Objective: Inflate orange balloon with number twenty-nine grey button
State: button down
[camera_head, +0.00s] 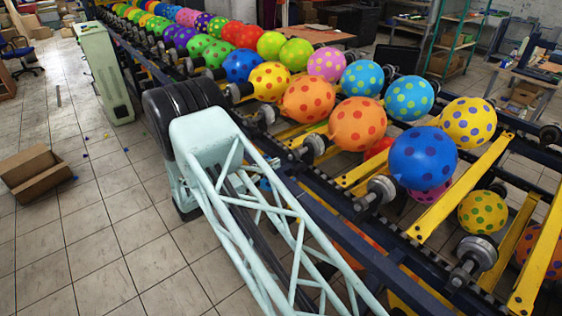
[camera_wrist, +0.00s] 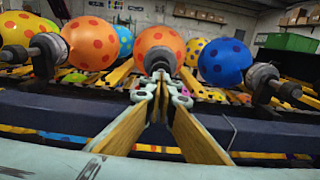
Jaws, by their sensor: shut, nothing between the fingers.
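In the wrist view, an orange balloon with red dots (camera_wrist: 158,42) is straight ahead of my gripper (camera_wrist: 161,84). It also shows in the head view (camera_head: 357,124), inflated, on the machine's line. A second orange balloon (camera_wrist: 89,44) is to its left, also in the head view (camera_head: 307,98). My gripper's long yellowish fingers meet at their tips, shut and empty, just below a grey nozzle fitting (camera_wrist: 160,60) in front of the central balloon. Whether the tips touch it is unclear. No grey button and no number twenty-nine can be read. The head view does not show my gripper.
A blue balloon (camera_head: 423,157) is right of the central orange one, with a grey cylindrical fitting (camera_wrist: 263,80) in front. Tiled floor on the left is mostly free, with a cardboard box (camera_head: 36,174).

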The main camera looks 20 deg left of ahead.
jog(key=v, duration=0.8)
jog(key=shift+p, duration=0.3)
